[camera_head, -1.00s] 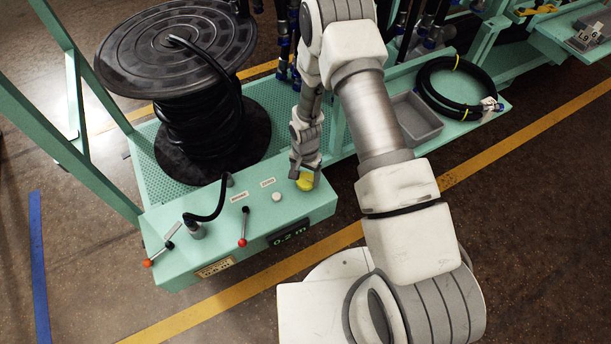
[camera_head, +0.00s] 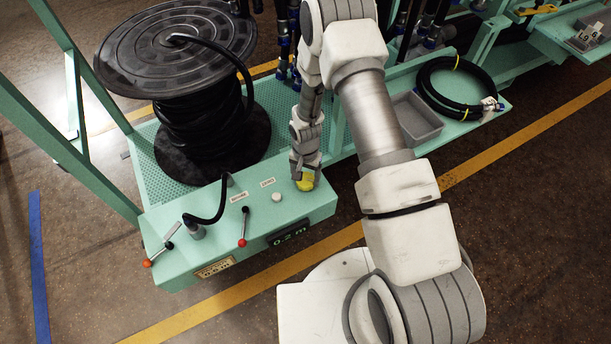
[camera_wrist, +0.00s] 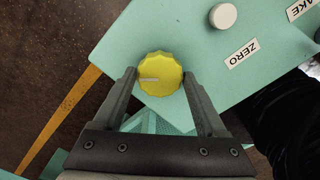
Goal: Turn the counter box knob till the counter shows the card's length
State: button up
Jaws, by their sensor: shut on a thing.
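The yellow scalloped knob (camera_head: 305,183) sits on top of the green counter box (camera_head: 165,265), at its right end. It also shows in the wrist view (camera_wrist: 160,73), with a pale pointer line running roughly sideways. My gripper (camera_head: 306,179) points down over the knob. In the wrist view my gripper's fingers (camera_wrist: 159,76) stand on either side of the knob, shut on it. The counter display (camera_head: 289,236) on the front of the box reads 0.2 m in green.
A white button (camera_head: 277,197) by the ZERO label, a red-tipped lever (camera_head: 243,228) and an orange-tipped lever (camera_head: 158,255) are on the box. A black hose reel (camera_head: 180,70) stands behind. A grey tray (camera_head: 417,118) and a coiled hose (camera_head: 456,88) lie to the right.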

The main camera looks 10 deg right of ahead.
jog(key=shift+w+n+b, duration=0.1)
jog(key=shift+n+b, duration=0.2)
jog(key=shift+n, duration=1.7)
dwell(1.8)
jog(key=shift+n, duration=2.1)
dwell(2.1)
